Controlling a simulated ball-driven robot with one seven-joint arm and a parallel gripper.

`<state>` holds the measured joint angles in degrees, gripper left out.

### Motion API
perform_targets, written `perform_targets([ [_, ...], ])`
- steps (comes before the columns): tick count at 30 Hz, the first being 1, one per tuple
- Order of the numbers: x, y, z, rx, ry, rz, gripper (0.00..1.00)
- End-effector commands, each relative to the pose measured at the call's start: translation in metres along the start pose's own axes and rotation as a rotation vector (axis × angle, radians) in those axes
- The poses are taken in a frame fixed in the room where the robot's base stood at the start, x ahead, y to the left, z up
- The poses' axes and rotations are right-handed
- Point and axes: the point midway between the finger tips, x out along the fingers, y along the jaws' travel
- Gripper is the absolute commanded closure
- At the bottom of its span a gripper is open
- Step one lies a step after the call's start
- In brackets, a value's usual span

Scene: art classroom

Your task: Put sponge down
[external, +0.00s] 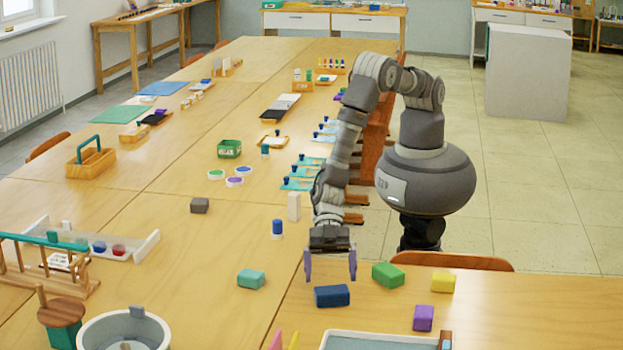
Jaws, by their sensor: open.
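My gripper (331,272) points down over the near part of the long wooden table. Its two purple fingers are spread wide, with nothing held between them. A dark blue sponge-like block (332,296) lies flat on the table just below and in front of the fingertips. Similar blocks lie around it: teal (251,279) to the left, green (388,275) to the right, yellow (443,283) and purple (423,318) farther right. A grey block (199,205) lies farther back. I cannot tell which of these the task calls the sponge.
A shallow tray (375,343) is at the front edge of view, with a grey round tub (124,330) to its left. A white upright block (294,206) and a blue-capped bottle (277,229) stand left of my arm. Bare table (215,260) lies left of the teal block.

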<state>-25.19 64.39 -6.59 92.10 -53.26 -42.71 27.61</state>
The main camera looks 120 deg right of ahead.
Motion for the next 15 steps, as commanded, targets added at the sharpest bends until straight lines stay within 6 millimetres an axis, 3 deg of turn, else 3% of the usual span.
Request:
perform_targets([
  [1, -0.016, 0.002, -0.004, 0.004, 0.000, 0.002, 0.00],
  [6, -0.055, 0.001, -0.004, 0.002, 0.000, 0.001, 0.00],
  [10, -0.075, 0.001, -0.002, 0.001, 0.000, 0.000, 0.00],
  [15, -0.086, 0.000, 0.000, 0.000, -0.001, -0.001, 0.00],
])
